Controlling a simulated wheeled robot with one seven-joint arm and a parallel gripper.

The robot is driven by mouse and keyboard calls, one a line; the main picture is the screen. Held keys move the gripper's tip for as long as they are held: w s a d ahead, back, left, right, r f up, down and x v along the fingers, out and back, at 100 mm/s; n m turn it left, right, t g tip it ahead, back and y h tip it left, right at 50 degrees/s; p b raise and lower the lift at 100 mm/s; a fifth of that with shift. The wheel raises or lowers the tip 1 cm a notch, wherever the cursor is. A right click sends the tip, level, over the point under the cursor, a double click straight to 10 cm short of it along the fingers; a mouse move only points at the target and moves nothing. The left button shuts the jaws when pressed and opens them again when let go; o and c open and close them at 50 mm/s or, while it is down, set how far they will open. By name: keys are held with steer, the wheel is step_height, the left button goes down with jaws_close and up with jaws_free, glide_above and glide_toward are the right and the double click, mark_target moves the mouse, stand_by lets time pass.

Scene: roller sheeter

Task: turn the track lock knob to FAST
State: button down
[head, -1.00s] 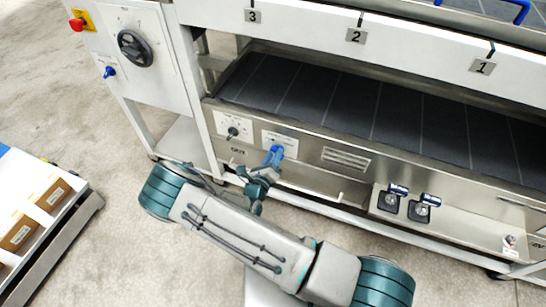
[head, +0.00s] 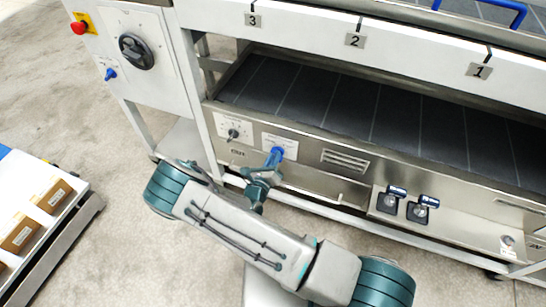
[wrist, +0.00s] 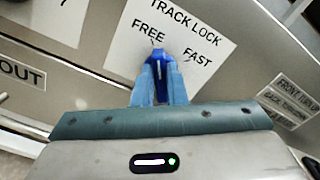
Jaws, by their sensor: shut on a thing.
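The track lock knob (wrist: 158,66) is blue with a white pointer line, on a white plate (wrist: 202,38) lettered TRACK LOCK, FREE and FAST. In the wrist view the pointer line stands near upright, between the FREE and FAST words and close to the FREE mark. My gripper (wrist: 159,88) is shut on the knob, its blue fingers on either side of it.
A black knob (head: 233,134) on another white plate sits just left. A rail runs below the panel. A cart with boxes (head: 20,232) stands at the left.

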steer(key=shift+s+d+m+p, duration=0.15)
steer(key=shift+m+p, duration=0.35)
steer(key=shift+m, duration=2.1)
steer(key=shift+d+m+p, duration=0.15)
steer(key=shift+m+p, duration=0.4)
steer(key=shift+m, duration=2.05)
steer(key=shift+s+d+m+p, duration=0.15)
steer(key=shift+m+p, duration=0.35)
steer(key=shift+m, duration=2.1)
steer(key=shift+w, duration=0.1)
steer(key=c, duration=1.5)
jaws_free()
steer(key=shift+o, duration=0.2)
steer(key=v, duration=1.3)
steer(key=shift+s+p, duration=0.3)
steer(key=shift+s, duration=0.1)
steer(key=shift+r, duration=0.1)
